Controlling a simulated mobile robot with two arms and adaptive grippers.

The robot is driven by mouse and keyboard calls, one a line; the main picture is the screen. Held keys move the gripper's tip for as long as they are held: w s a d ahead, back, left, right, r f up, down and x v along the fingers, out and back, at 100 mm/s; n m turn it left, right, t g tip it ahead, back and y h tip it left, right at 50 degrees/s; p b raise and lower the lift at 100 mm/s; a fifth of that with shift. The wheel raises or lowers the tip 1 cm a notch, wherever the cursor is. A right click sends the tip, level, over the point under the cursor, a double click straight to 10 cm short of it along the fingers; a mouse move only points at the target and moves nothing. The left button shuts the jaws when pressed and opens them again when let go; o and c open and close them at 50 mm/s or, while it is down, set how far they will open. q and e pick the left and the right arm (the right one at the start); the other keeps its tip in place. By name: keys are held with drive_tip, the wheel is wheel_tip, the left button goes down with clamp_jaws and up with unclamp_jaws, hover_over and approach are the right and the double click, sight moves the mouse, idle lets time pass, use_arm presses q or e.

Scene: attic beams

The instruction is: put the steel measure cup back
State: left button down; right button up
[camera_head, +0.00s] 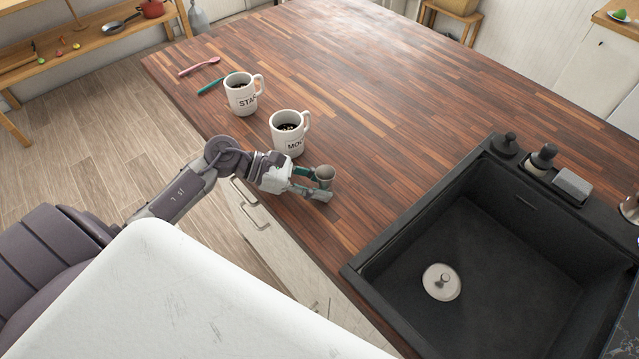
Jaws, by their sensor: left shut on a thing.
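The steel measure cup (325,173) is a small grey cup between the fingertips of my left gripper (316,184). The gripper is shut on it over the wooden counter (400,100), close to the front edge. I cannot tell whether the cup touches the wood. A white mug with dark contents (289,133) stands just behind the gripper. My right gripper is not in view.
A second white mug (241,94) stands further back, beside a teal spoon-like item (210,87) and a pink spoon (199,66). A black sink (500,250) takes up the right, with bottles and a grey block (572,184) on its rim. The counter's middle is clear.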

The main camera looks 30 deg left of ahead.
use_arm(q)
drive_tip(key=c, duration=0.8)
unclamp_jaws()
drive_tip(key=shift+f, duration=0.1)
drive_tip(key=shift+r, duration=0.25)
drive_tip(key=b+v, duration=0.3)
drive_tip(key=v, duration=0.8)
drive_tip(key=shift+s+a, duration=0.15)
drive_tip(key=shift+a, duration=0.2)
drive_tip(key=shift+a+r, duration=0.1)
